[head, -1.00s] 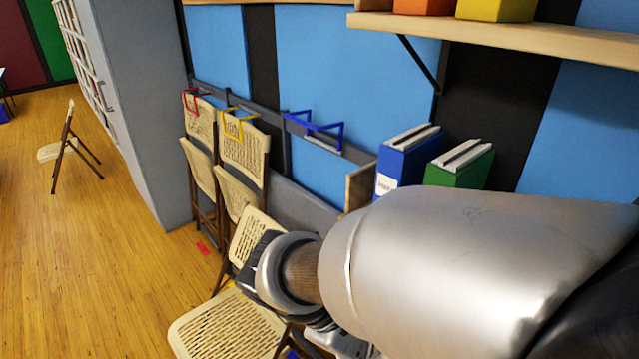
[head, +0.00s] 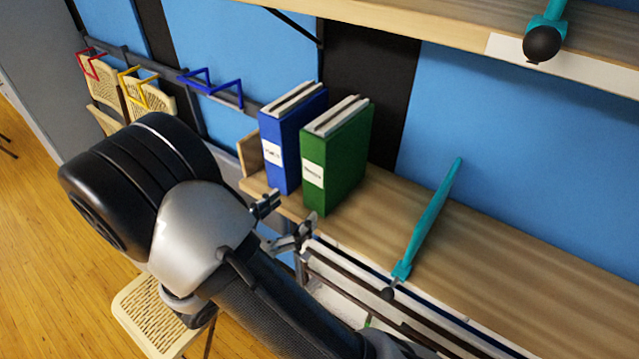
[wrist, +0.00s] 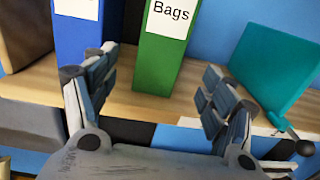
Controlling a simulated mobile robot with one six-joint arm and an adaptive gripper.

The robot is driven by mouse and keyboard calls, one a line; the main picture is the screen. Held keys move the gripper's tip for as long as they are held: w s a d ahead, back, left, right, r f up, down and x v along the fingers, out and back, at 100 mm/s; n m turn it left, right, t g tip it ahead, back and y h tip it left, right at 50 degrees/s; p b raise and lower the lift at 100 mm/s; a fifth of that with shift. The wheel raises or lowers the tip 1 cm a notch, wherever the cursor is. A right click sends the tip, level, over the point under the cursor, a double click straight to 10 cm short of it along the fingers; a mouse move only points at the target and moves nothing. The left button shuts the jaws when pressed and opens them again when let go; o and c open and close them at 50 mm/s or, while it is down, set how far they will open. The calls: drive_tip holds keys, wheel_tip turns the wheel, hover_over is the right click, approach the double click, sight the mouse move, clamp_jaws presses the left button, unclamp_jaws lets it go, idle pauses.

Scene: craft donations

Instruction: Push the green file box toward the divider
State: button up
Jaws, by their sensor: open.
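The green file box (head: 338,160) stands upright on the wooden shelf, close to the right of a blue file box (head: 290,140). In the wrist view the green file box (wrist: 168,48) has a white label reading "Bags". A teal upright panel with a black knob (head: 428,220), apparently the divider, stands farther right, with bare shelf between. It also shows at the right of the wrist view (wrist: 272,65). My gripper (head: 285,217) is open at the shelf's front edge. In the wrist view, the green box appears ahead between the spread fingers; I cannot tell whether they touch it.
A wooden end piece (head: 250,153) stands left of the blue box. An upper shelf (head: 420,28) overhangs behind, with another teal piece (head: 544,35). Folding chairs (head: 150,102) hang at left, and one chair (head: 150,315) stands below. The shelf right of the teal panel is clear.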

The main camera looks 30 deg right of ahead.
sight(313, 192)
drive_tip(key=x, duration=1)
drive_tip(key=shift+d, duration=0.3)
drive_tip(key=shift+c, duration=0.2)
drive_tip(key=c, duration=1.2)
drive_tip(key=shift+s+d+f+b, duration=0.15)
drive_tip(key=shift+s+d, duration=0.35)
drive_tip(key=shift+s, duration=0.85)
drive_tip(key=shift+s+d+r+b, duration=0.15)
drive_tip(key=shift+s+d, duration=0.3)
drive_tip(key=shift+s, duration=0.85)
drive_tip(key=shift+s+d+f+b, duration=0.15)
drive_tip(key=shift+s+d, duration=0.35)
drive_tip(key=shift+s, duration=0.85)
drive_tip(key=s+p, duration=0.1)
drive_tip(key=p, duration=0.2)
drive_tip(key=s+d+p, duration=0.1)
drive_tip(key=s+p, duration=0.1)
drive_tip(key=p, duration=0.1)
drive_tip(key=s+d+p, duration=0.1)
drive_tip(key=s+p, duration=0.1)
drive_tip(key=shift+s+p, duration=0.15)
drive_tip(key=shift+p, duration=0.25)
drive_tip(key=shift+s+d+p, duration=0.2)
drive_tip(key=shift+s+p, duration=0.4)
drive_tip(key=shift+s, duration=0.05)
drive_tip(key=shift+s+d+p, duration=0.25)
drive_tip(key=shift+s+p, duration=0.35)
drive_tip(key=shift+s, duration=0.1)
drive_tip(key=o, duration=1)
drive_tip(key=shift+o, duration=0.2)
